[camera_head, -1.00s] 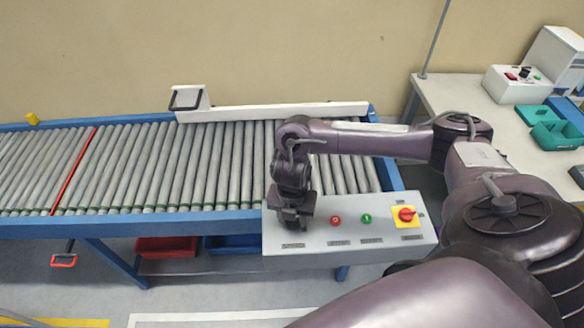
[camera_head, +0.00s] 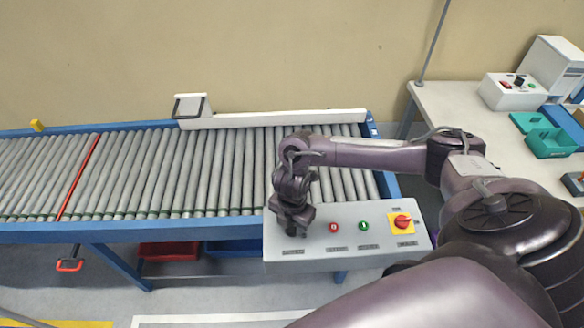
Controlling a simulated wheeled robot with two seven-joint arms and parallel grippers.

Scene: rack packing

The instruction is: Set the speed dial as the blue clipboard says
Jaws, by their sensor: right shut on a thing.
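My right gripper (camera_head: 293,228) points down at the left end of the grey control panel (camera_head: 345,240), on the conveyor's front edge. It is shut on a dark knob at the spot of the speed dial, which the fingers mostly hide. The dial's pointer and marks cannot be read. I see no blue clipboard that I can make out for sure. My left gripper is not in view.
The roller conveyor (camera_head: 190,165) is empty, with a red bar (camera_head: 78,177) across it and a white rail (camera_head: 280,118) behind. At right, a table (camera_head: 455,105) holds a white control box (camera_head: 510,92) and green bins (camera_head: 552,142). A red crate (camera_head: 168,250) sits below the conveyor.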

